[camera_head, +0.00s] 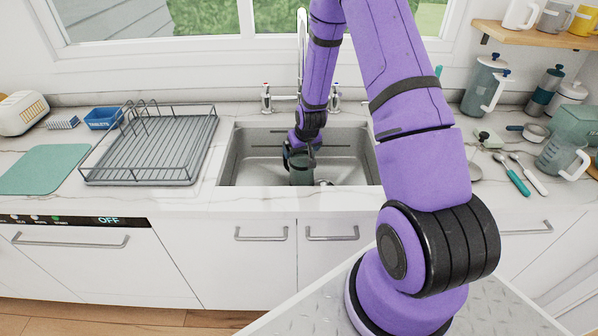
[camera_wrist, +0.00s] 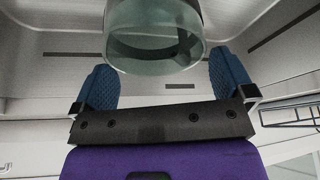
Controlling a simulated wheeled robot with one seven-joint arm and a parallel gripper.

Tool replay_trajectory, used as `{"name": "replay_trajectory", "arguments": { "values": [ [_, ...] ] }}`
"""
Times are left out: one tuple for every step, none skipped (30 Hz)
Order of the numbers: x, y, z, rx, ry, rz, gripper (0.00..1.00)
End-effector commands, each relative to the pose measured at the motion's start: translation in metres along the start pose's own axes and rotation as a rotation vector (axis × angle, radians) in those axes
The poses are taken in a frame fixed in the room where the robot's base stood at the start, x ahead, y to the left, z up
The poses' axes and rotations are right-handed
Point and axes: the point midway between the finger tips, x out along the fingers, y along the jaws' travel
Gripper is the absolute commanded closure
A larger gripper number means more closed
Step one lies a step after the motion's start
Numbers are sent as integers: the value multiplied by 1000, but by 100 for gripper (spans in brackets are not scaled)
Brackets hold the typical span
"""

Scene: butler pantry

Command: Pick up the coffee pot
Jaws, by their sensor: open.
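A dark, greenish glass vessel, which looks like the coffee pot (camera_head: 301,174), is in the sink at the middle of the head view. My gripper (camera_head: 300,156) reaches down into the sink at this vessel, and my arm hides part of it. In the wrist view the clear, greenish round end of the pot (camera_wrist: 152,50) shows between and beyond my blue finger pads (camera_wrist: 166,78). The gripper is open, with a pad on each side of the pot and visible gaps. The pot's handle is not clear in either view.
The metal sink (camera_head: 355,165) has walls close around the gripper, with the tap (camera_head: 301,60) behind. A wire dish rack (camera_head: 150,150) stands left. A French press (camera_head: 485,85), a glass jug (camera_head: 561,155) and utensils are at right.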

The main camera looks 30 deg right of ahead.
Motion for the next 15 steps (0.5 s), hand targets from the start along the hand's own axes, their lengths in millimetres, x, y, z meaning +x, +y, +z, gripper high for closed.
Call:
{"name": "replay_trajectory", "arguments": {
  "values": [
    [7,0,1,1,-1,0,0],
    [11,1,0,1,-1,0,0],
    [17,1,1,1,-2,0,0],
    [21,2,1,1,-2,0,0],
    [25,2,1,1,-2,0,0],
    [30,2,1,0,-2,0,0],
    [33,2,1,0,-2,0,0],
    [35,2,1,0,-2,0,0],
    [39,2,1,0,-2,0,0],
    [40,2,1,0,-2,0,0],
    [42,2,1,0,-1,0,0],
    [43,2,0,0,0,0,0],
    [44,2,0,0,0,0,0],
    [44,2,0,0,0,0,0],
    [44,2,0,0,0,0,0]
  ]
}}
